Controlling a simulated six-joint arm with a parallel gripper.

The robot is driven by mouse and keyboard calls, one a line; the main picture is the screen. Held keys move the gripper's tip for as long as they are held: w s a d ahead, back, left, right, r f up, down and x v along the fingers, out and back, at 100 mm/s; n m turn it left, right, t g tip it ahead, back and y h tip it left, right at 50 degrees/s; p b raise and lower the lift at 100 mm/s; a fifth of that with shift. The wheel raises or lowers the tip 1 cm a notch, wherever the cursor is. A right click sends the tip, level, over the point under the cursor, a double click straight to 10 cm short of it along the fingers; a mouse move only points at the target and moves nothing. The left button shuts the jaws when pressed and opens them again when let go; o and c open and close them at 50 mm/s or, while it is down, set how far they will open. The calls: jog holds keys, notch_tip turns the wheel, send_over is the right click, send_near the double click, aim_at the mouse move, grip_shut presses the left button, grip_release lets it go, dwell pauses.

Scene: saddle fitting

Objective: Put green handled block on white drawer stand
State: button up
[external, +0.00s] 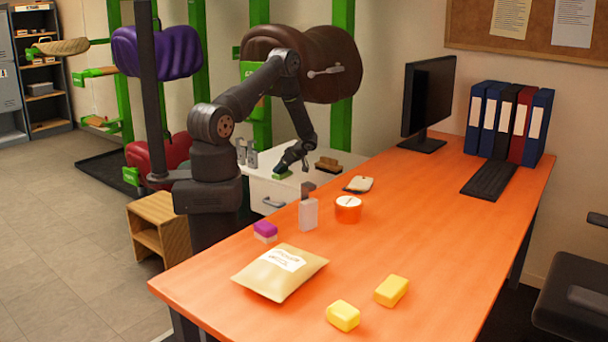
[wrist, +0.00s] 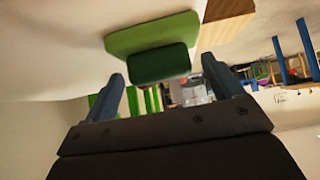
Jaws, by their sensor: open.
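The green handled block (external: 283,174) is on top of the white drawer stand (external: 262,188), beyond the orange desk's left edge. In the wrist view the green handled block (wrist: 150,50) shows a lighter green flat part and a darker green handle, and the white surface of the stand (wrist: 50,50) lies beside it. My gripper (external: 288,166) is just over the block in the external view. In the wrist view my gripper (wrist: 160,70) has its fingers spread apart, one on each side of the dark handle, with gaps visible. Whether a finger touches the block is unclear.
The orange desk (external: 440,220) holds a grey bottle (external: 308,212), an orange tin (external: 348,212) and other items near the stand.

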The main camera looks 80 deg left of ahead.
aim_at(284, 166)
jog(key=shift+r, duration=0.25)
jog(key=v, duration=1.1)
jog(key=shift+w+d+r, duration=0.2)
jog(key=shift+w+r, duration=0.05)
jog(key=shift+r, duration=0.05)
jog(key=x, duration=1.2)
jog(key=shift+s+f, duration=0.15)
jog(key=shift+f, duration=0.15)
notch_tip(284, 166, up, 3)
jog(key=shift+f, duration=0.25)
jog(key=shift+r, duration=0.85)
